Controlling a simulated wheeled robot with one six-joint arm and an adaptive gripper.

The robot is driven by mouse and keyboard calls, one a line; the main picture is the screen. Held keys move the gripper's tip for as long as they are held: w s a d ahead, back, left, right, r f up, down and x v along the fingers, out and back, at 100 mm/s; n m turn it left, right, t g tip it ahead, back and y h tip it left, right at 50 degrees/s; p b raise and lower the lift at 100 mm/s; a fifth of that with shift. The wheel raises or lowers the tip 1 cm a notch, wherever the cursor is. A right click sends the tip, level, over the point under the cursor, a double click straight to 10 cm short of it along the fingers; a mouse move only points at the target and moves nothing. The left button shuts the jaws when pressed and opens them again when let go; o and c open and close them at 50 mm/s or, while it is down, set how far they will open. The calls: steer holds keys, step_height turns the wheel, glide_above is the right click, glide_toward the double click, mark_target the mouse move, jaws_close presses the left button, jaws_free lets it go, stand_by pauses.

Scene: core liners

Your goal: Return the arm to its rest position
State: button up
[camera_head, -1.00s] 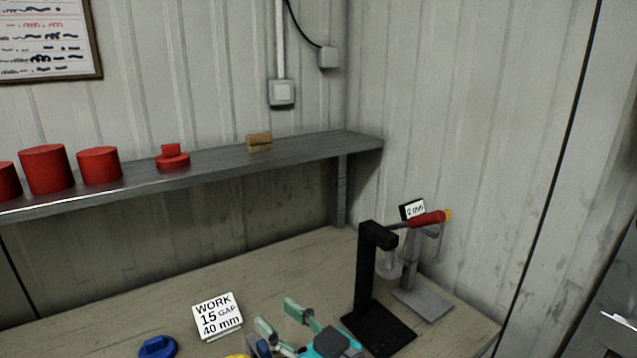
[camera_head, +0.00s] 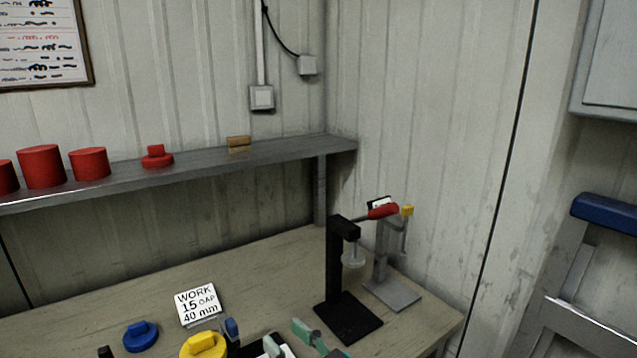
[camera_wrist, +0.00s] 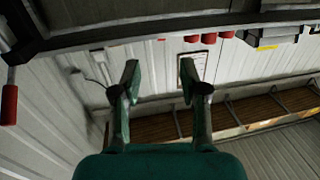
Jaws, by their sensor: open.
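My gripper (camera_head: 285,336) shows at the bottom edge of the head view, its green fingers apart with nothing seen between them. Most of my arm is out of that view. In the wrist view my gripper (camera_wrist: 158,75) is open and empty, its two fingers pointing towards the wall, well apart. The bench (camera_head: 255,265) lies beneath and around it in the head view. A black press stand (camera_head: 335,280) with a red handle (camera_head: 383,211) stands to the right of the fingers.
A yellow piece (camera_head: 205,345) and a blue piece (camera_head: 140,336) lie left of my gripper, near a WORK sign (camera_head: 198,304). A grey stand (camera_head: 393,290) is behind the press. Red cylinders (camera_head: 41,167) sit on the shelf (camera_head: 270,150). The back bench middle is clear.

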steer(key=s+d+f+m+t+h, duration=0.1)
steer(key=s+d+f+m+h, duration=0.15)
steer(key=s+d+f, duration=0.35)
steer(key=s+d+f+m+t+h, duration=0.1)
steer(key=s+d+f+m+h, duration=0.2)
steer(key=f, duration=0.5)
steer(key=s+d+f+m+t+h, duration=0.1)
steer(key=s+d+f+m+h, duration=0.15)
steer(key=d+f, duration=0.4)
steer(key=s+d+f+h, duration=0.1)
steer(key=s+d, duration=0.1)
steer(key=s, duration=0.6)
steer(key=s+d+f+h, duration=0.1)
steer(key=s+d, duration=0.2)
steer(key=s, duration=0.6)
steer(key=s+d+f+g+h, duration=0.1)
steer(key=s+d+h, duration=0.1)
steer(key=s, duration=0.7)
steer(key=shift+d, duration=0.2)
